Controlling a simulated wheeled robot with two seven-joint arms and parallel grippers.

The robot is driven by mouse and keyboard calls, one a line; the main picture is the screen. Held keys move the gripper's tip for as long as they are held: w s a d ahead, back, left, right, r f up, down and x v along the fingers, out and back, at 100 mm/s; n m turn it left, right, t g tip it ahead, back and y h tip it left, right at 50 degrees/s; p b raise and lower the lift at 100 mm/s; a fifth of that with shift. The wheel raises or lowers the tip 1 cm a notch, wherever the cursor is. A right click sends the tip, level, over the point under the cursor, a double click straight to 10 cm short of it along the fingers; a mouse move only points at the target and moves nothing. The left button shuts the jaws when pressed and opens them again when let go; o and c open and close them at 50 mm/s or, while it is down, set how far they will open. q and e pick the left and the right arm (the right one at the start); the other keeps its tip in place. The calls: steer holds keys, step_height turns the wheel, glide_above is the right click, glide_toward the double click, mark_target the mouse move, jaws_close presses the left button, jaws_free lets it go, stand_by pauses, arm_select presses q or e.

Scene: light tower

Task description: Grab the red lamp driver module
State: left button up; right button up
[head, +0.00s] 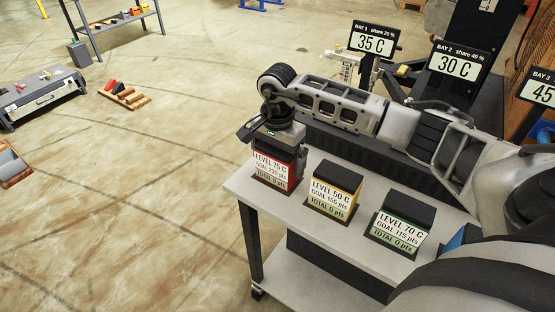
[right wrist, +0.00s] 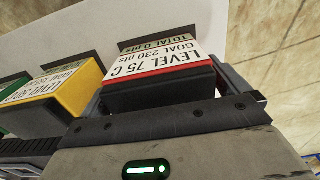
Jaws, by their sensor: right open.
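The red lamp driver module (head: 277,170) is a dark block with a red edge and a white label reading LEVEL 75 C. It stands at the left end of the light-topped cart. My right gripper (head: 274,147) is over its top, pointing down. In the right wrist view the module (right wrist: 160,80) sits between the two open fingers, one at its left and one at its right. I cannot tell whether the fingers touch it. My left gripper is not in view.
A yellow module (head: 335,193) and a green module (head: 402,222) stand in a row to the right on the cart (head: 240,184). Bay signs, such as the 35 C sign (head: 373,40), rise behind.

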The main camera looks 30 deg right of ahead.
steer(key=shift+f, duration=0.5)
steer(key=c, duration=1)
steer(key=shift+r, duration=0.1)
steer(key=shift+c, duration=0.9)
steer(key=shift+r, duration=0.1)
